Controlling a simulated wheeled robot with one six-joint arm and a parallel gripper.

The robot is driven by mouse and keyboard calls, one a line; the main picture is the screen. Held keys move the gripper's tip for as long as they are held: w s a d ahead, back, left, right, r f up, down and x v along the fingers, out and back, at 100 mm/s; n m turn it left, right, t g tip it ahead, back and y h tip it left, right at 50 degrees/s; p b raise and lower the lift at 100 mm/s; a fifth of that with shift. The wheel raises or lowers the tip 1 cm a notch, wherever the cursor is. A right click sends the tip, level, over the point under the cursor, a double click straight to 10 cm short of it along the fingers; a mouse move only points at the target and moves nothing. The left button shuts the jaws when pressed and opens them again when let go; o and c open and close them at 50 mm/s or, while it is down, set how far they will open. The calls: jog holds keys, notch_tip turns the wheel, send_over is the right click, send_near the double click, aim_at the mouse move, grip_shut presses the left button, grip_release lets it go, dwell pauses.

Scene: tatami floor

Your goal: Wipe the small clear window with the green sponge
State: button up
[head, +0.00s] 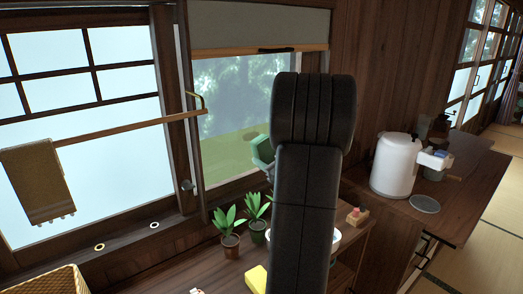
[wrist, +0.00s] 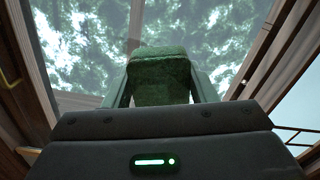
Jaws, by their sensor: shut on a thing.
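The small clear window (head: 225,110) is behind my arm in the head view, with trees and a green strip showing through it. The clear pane also fills the top of the wrist view (wrist: 85,35). My gripper (wrist: 160,66) is shut on the green sponge (wrist: 160,82), one finger on each side of it. In the head view my gripper (head: 262,150) shows only in part beside my arm, in front of the lower right of the pane. I cannot tell whether the sponge touches the glass.
A rolled shade (head: 260,25) covers the window's top. A brown towel (head: 38,180) hangs from a wooden rod at left. Two potted plants (head: 229,225) and a yellow block (head: 257,279) stand on the counter below. A white appliance (head: 398,165) stands at right.

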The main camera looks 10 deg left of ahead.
aim_at(244, 145)
jog(key=shift+w+a, duration=0.1)
jog(key=shift+b+x, duration=0.35)
jog(key=shift+x, duration=3.05)
jog(key=shift+x, duration=1)
jog(key=shift+f, duration=0.1)
jog(key=shift+w+d+p, duration=1.15)
jog(key=shift+w+d, duration=1.55)
jog(key=shift+s+a+b, duration=1.75)
jog(key=shift+s+a, duration=1.1)
